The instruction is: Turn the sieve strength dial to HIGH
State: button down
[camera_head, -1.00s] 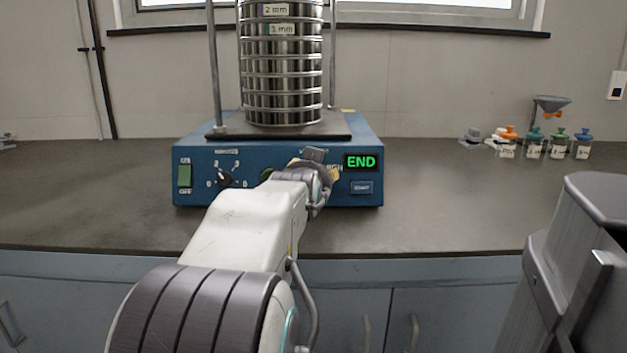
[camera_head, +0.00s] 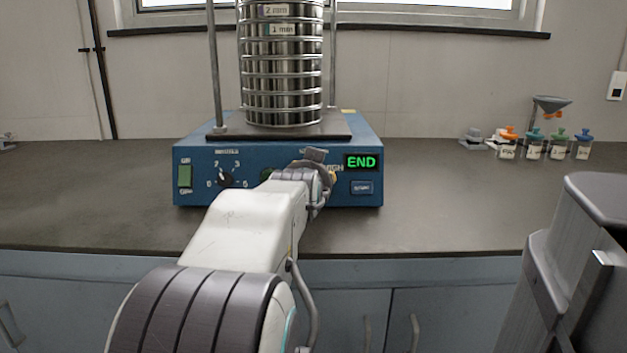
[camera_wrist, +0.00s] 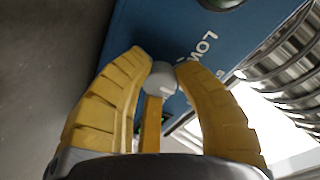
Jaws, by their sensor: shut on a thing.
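The blue sieve shaker (camera_head: 280,145) stands on the counter with a stack of metal sieves (camera_head: 282,75) on top. My gripper (camera_head: 322,172) is at the right part of its front panel and hides the strength dial there in the head view. Letters ending the HIGH label show just right of my gripper. In the wrist view the yellow fingers of my gripper (camera_wrist: 163,72) are closed around the grey round strength dial (camera_wrist: 162,80). The word LOW shows on the panel beside it. The dial's exact pointing direction is not clear.
The shaker's panel also has a green switch (camera_head: 185,176), a black numbered knob (camera_head: 225,178), a green END display (camera_head: 361,162) and a button (camera_head: 362,187). Several small jars (camera_head: 534,146) stand at the back right. The counter (camera_head: 450,205) right of the shaker is clear.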

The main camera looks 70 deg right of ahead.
jog(key=m+b, duration=0.1)
jog(key=m, duration=0.5)
jog(key=shift+s+d+y, duration=0.1)
jog(key=shift+y, duration=0.2)
jog(key=m, duration=0.5)
jog(key=shift+m+p, duration=0.3)
jog(key=shift+y, duration=0.3)
jog(key=c, duration=0.9)
grip_release()
jog(key=v, duration=1.2)
